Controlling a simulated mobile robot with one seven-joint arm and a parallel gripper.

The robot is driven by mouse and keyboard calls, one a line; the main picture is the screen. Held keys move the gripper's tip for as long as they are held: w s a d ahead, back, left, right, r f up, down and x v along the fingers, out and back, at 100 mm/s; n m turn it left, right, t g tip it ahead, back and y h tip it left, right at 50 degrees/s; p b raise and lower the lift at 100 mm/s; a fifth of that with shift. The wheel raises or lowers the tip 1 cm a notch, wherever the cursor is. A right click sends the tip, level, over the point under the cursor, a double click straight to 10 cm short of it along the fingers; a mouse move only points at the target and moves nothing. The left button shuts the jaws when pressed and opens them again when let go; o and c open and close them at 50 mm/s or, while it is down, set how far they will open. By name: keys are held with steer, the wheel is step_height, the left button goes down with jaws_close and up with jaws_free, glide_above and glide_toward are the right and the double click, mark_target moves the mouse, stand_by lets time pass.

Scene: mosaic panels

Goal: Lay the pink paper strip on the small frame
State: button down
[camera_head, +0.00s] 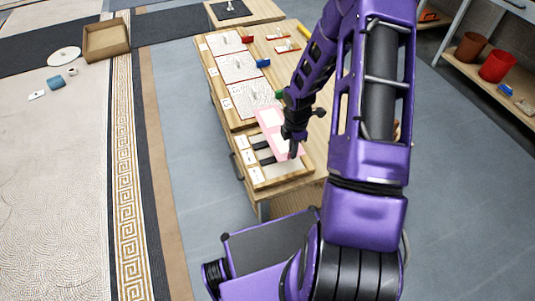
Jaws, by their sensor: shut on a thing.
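The pink paper strip (265,119) slants over the near end of the wooden table, with paler patches along it. My purple arm reaches down from above, and my dark gripper (293,153) is shut on the strip near its lower right end. The arm and gripper hide part of the strip. Beneath and just in front of it is a small wooden frame (250,173) with dark bars and white labels on its left edge. I cannot tell whether the strip touches the frame.
Several white mosaic panels (239,67) line the table's left side, with small blue (263,63) and red (247,39) blocks beside them. A cardboard box (106,41) stands on the floor at far left. A shelf at right holds a red pot (496,67) and a brown pot (470,48).

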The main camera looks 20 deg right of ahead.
steer(key=shift+s+a, duration=0.1)
steer(key=shift+a+f, duration=0.1)
steer(key=shift+f, duration=0.2)
step_height(320, 180, down, 9)
steer(key=shift+f+b, duration=0.2)
steer(key=shift+b, duration=0.85)
steer(key=shift+f+b, duration=0.5)
steer(key=shift+f, duration=0.1)
steer(key=c, duration=1)
jaws_free()
